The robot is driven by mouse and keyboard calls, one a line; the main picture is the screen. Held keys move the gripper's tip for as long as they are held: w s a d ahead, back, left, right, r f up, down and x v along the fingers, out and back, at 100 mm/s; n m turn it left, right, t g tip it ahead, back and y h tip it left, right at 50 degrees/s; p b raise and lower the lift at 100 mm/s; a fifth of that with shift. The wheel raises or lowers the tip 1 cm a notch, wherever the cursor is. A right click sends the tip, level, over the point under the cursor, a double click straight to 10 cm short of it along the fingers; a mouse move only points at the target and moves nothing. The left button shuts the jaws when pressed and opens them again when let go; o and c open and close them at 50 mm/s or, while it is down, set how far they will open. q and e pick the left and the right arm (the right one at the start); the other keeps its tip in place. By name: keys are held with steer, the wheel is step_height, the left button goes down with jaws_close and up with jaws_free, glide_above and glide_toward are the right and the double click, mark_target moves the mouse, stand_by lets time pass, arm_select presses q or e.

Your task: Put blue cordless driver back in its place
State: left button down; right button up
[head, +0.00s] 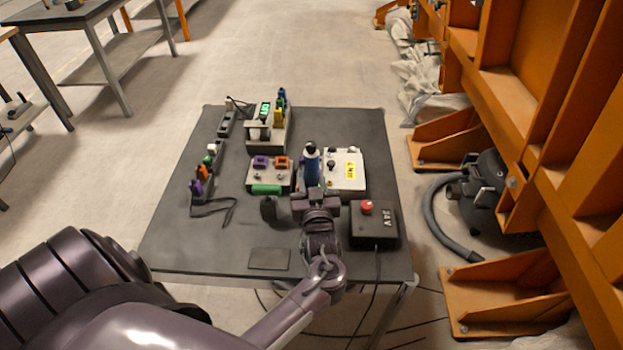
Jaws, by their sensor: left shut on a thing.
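My left gripper (314,192) reaches over the dark table (190,245) from the near side and is shut on the blue cordless driver (312,168). The driver stands roughly upright in the picture, blue with a dark top end. Its lower part is hidden by the gripper. It shows between a grey block with purple and orange pieces (283,178) on its left and a white box with a yellow label (345,175) on its right. I cannot tell whether the driver touches anything below. My right gripper is not in view.
A black box with a red button (372,224) and a cable sits to the right. A small dark upright item (268,208) stands left of my gripper. Racks with coloured items stand at the back and left. Orange steel frames (530,90) rise beyond the table's right edge.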

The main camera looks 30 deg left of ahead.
mark_target(312, 170)
arm_select(q)
steer(key=shift+f+b, duration=0.9)
steer(key=shift+f, duration=0.4)
steer(key=shift+c, duration=2.2)
jaws_free()
steer(key=shift+f, duration=0.1)
step_height(312, 170, up, 8)
steer(key=p, duration=0.7)
